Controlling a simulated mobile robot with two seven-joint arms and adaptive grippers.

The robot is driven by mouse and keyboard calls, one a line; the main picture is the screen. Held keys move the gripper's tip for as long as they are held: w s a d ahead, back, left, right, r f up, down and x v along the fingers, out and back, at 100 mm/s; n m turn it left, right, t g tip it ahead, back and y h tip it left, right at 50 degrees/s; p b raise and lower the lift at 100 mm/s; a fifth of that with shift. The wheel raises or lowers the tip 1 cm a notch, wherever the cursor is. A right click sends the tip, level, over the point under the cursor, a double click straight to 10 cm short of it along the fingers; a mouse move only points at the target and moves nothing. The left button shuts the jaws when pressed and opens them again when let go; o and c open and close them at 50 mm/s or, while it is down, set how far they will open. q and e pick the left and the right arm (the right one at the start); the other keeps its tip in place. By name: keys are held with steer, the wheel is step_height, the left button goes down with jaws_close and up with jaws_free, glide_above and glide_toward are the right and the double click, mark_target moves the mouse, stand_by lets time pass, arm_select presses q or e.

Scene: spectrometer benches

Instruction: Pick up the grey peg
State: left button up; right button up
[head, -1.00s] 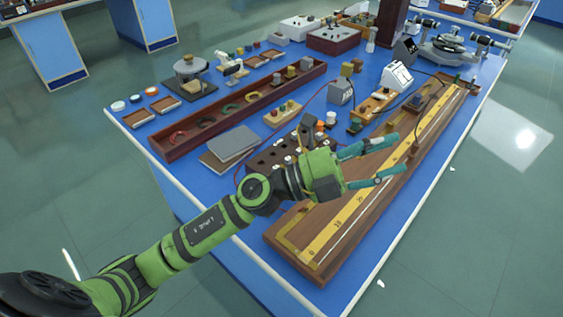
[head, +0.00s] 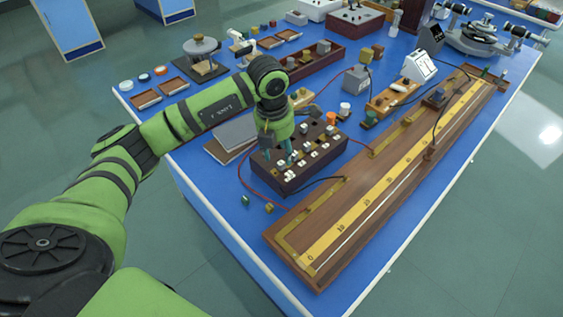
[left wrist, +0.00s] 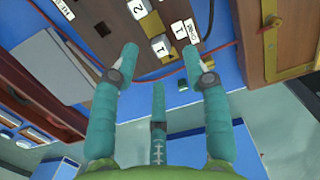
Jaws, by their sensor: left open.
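My left gripper (head: 283,152) points down over the dark peg box (head: 290,184), with its teal fingers close to the box top. In the left wrist view its fingers (left wrist: 160,62) are spread and nothing is seen held between them. A small pale grey block (left wrist: 160,46), which may be the grey peg, shows on the box just beyond the fingertips; I cannot tell for sure. Several pale pegs or labels stand in rows on the box in the head view, too small to tell apart. Part of the box is hidden behind the gripper. My right gripper is not in view.
A long wooden board with a yellow scale (head: 345,222) lies right of the box. A grey slab (head: 232,134) lies to its left. Red and black wires run around the box. Two small pieces lie on the blue table (head: 215,195) in front, where there is some free room.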

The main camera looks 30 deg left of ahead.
mark_target(281, 163)
arm_select(q)
step_height(281, 163, down, 4)
steer(key=shift+w+d+r+p, duration=0.1)
steer(key=shift+r+p, duration=0.05)
steer(key=shift+p, duration=0.4)
steer(key=shift+w+f, duration=0.1)
steer(key=shift+f, duration=0.15)
steer(key=c, duration=0.9)
steer(key=shift+r, duration=0.1)
